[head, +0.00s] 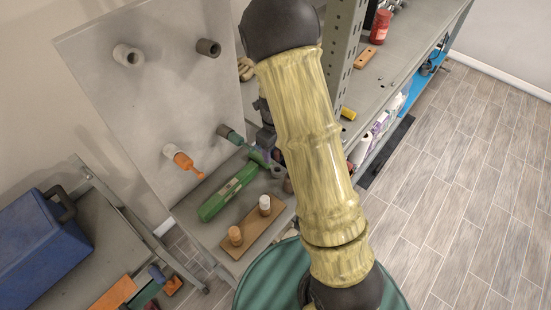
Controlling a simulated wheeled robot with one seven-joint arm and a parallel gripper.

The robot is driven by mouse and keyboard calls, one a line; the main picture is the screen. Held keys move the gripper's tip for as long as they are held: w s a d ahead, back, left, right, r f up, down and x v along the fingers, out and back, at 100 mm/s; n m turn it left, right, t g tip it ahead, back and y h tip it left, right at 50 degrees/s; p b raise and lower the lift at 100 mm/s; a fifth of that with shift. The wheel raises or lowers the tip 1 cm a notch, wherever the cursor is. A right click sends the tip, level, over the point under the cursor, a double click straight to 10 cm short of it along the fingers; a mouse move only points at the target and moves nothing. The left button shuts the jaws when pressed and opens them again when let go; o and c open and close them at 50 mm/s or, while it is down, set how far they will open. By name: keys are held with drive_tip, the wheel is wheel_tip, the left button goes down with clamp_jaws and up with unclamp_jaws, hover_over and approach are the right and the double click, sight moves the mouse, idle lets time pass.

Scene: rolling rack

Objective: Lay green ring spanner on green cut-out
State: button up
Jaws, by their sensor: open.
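A slim green piece that looks like the green ring spanner (256,157) shows at a peg low on the grey upright board, left of my arm. Its far parts are hard to make out. My gripper (266,141) is partly hidden behind my pale yellow arm. It is open and close beside the green piece; I cannot tell whether they touch. A green patch that may be the green cut-out (146,294) lies on the lower-left cart, at the picture's bottom edge and partly cut off.
An orange tool (186,162) hangs on the board (150,90). A blue toolbox (40,245) stands on the cart. Shelves (385,75) are at right; the floor beyond is clear.

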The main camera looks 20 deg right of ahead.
drive_tip(key=shift+r, duration=1.6)
drive_tip(key=shift+s, duration=0.1)
drive_tip(key=s+r+n+t, duration=0.1)
drive_tip(key=s+r+n, duration=0.3)
drive_tip(key=n, duration=1)
drive_tip(key=s+r+n+t, duration=0.1)
drive_tip(key=s+r+n, duration=0.4)
drive_tip(key=s+n, duration=0.5)
drive_tip(key=n, duration=0.5)
drive_tip(key=shift+s+a+t, duration=0.2)
drive_tip(key=shift+a+t, duration=0.05)
drive_tip(key=shift+t, duration=0.05)
